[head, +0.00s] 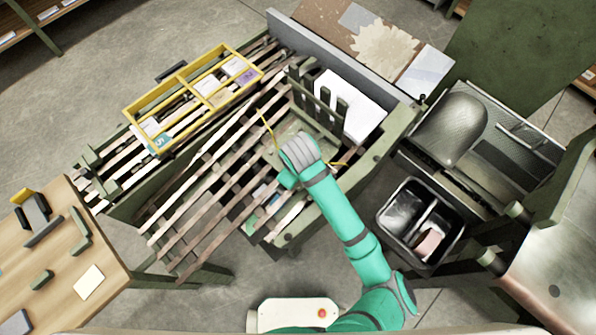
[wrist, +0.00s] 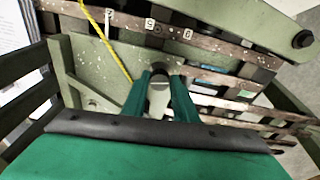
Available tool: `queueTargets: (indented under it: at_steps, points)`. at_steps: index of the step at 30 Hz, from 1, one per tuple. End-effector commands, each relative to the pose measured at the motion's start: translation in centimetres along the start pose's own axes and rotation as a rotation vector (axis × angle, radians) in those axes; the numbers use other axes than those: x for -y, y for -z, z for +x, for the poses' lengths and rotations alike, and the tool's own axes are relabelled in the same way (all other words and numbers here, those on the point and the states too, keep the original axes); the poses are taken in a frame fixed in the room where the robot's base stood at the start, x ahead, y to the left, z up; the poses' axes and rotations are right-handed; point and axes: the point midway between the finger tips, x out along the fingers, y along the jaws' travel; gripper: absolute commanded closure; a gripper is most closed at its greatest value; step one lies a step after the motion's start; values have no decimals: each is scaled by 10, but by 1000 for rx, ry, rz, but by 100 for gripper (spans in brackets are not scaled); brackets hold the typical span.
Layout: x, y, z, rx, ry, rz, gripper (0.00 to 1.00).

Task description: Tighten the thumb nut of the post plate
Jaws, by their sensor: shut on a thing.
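Wooden slats with numbered tags (wrist: 150,24) cross beyond the fingers. A yellow cord (wrist: 108,48) hangs close by on the left. Dark upright slats (wrist: 28,95) stand at the left. A yellow divided tray (head: 190,92) lies on the slats, and a black bin (head: 432,262) stands right of my arm.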

Motion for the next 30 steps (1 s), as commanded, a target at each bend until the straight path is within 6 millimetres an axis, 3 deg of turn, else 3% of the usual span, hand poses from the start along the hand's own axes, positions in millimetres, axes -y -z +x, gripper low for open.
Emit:
queueTargets:
  at_steps: [12, 30]
  points:
    - [0, 2, -1, -10, -44, 232, 96]
    - [2, 2, -1, -3, -51, 279, 96]
